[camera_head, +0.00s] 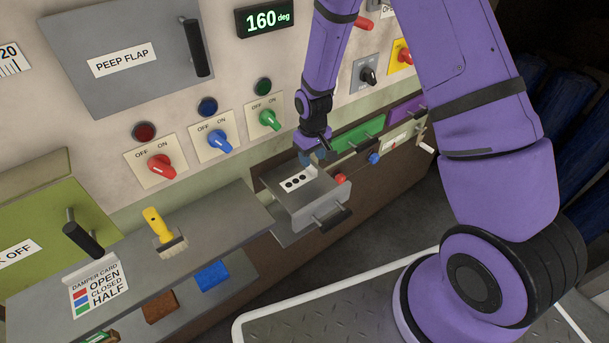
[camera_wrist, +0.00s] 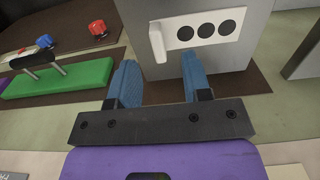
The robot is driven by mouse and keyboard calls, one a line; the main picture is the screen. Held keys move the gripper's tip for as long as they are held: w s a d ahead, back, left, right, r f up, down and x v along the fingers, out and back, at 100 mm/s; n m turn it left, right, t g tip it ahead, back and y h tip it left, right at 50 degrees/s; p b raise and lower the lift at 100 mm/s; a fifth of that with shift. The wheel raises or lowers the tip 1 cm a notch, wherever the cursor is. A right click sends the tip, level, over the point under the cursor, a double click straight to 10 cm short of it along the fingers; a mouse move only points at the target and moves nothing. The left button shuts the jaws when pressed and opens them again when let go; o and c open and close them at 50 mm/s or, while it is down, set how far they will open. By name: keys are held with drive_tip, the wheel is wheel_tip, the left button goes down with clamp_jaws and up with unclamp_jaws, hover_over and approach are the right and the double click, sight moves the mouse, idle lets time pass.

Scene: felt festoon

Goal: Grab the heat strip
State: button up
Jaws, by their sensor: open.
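A white strip with three black dots, likely the heat strip (camera_head: 296,180), lies on top of a grey metal box (camera_head: 325,208). In the wrist view the strip (camera_wrist: 205,30) shows near the top, with a white upright tab (camera_wrist: 157,42) at its left end. My gripper (camera_head: 318,157) is just beyond the box's back right corner in the head view. In the wrist view its blue fingers (camera_wrist: 160,80) are apart, with nothing between them. The tab lies ahead of the gap, and the right finger overlaps the box's grey side.
A red knob (camera_head: 340,178) and a blue knob (camera_head: 375,158) sit right of the box. A green drawer (camera_head: 358,137) with a black handle is behind. A yellow brush (camera_head: 160,230) lies on the grey shelf at left. Wall switches rise behind the box.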

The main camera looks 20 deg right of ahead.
sight(312, 166)
drive_tip(key=f, duration=0.4)
drive_tip(key=shift+w+d+f, duration=0.1)
drive_tip(key=shift+w+f, duration=0.15)
drive_tip(key=shift+f, duration=0.15)
clamp_jaws()
